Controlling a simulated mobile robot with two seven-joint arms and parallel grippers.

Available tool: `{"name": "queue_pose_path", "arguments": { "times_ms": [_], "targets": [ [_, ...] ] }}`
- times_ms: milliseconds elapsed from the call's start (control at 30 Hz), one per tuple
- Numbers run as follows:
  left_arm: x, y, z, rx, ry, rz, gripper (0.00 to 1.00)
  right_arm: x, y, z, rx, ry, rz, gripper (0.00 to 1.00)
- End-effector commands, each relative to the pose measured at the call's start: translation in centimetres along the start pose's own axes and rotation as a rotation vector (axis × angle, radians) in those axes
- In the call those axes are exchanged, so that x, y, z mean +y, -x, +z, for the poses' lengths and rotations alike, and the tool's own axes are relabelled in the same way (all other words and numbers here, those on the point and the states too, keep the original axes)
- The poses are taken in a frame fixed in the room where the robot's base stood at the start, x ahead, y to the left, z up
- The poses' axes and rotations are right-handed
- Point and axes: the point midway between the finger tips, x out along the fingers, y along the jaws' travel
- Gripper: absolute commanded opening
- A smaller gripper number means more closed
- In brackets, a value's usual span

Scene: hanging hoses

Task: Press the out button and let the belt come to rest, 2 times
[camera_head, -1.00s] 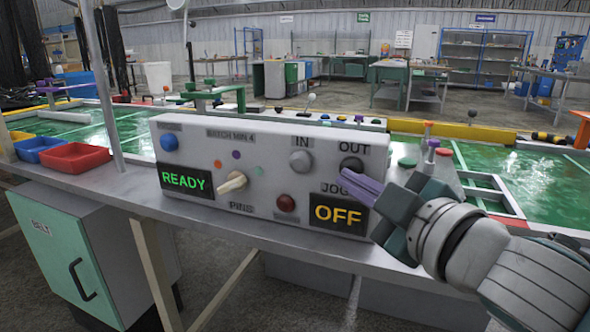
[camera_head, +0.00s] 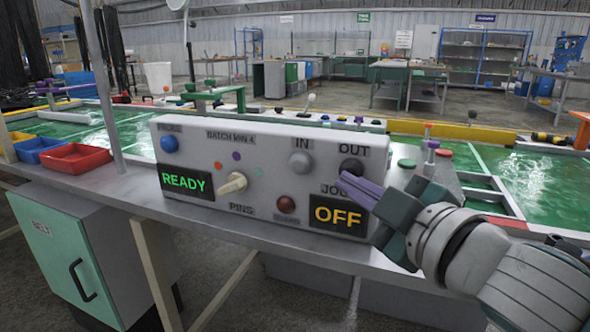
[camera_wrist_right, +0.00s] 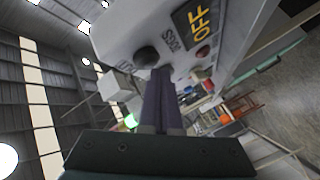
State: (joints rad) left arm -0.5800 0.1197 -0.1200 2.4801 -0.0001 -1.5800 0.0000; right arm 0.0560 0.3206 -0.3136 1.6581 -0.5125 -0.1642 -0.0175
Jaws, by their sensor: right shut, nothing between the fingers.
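A grey control box (camera_head: 262,198) stands on the bench in the head view. Its black out button (camera_head: 351,167) is at the upper right under the label OUT. The grey in button (camera_head: 300,162) is to its left. One display reads READY (camera_head: 186,181) and another reads OFF (camera_head: 338,216). My right gripper (camera_head: 345,178) is shut and empty, its purple fingertips just in front of and below the out button. In the right wrist view the fingers (camera_wrist_right: 160,75) point at a dark round button (camera_wrist_right: 146,57); I cannot tell whether they touch. My left gripper is not in view.
A green belt surface (camera_head: 530,185) lies behind the box, with a yellow rail (camera_head: 452,130). Red (camera_head: 75,158) and blue (camera_head: 38,149) trays stand at the left. A thin upright post (camera_head: 103,95) rises left of the box. A selector knob (camera_head: 233,183) sticks out of its front.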

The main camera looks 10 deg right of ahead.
Motion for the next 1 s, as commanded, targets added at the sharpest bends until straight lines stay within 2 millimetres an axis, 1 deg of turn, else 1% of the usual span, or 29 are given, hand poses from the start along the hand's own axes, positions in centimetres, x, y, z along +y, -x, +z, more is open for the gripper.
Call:
{"name": "queue_pose_path", "arguments": {
  "times_ms": [167, 533, 1000],
  "targets": [
    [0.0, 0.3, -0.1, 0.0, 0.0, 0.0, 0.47, -0.4, 0.6, -0.5, 0.0, -0.001, 0.0, 0.0],
    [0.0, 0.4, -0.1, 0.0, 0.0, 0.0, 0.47, -0.6, 0.9, -0.7, 0.001, 0.0, -0.001, 0.0],
    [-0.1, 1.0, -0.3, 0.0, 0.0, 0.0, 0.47, -2.8, 3.9, -2.8, 0.0, -0.001, -0.001, 0.0]
  ]
}}
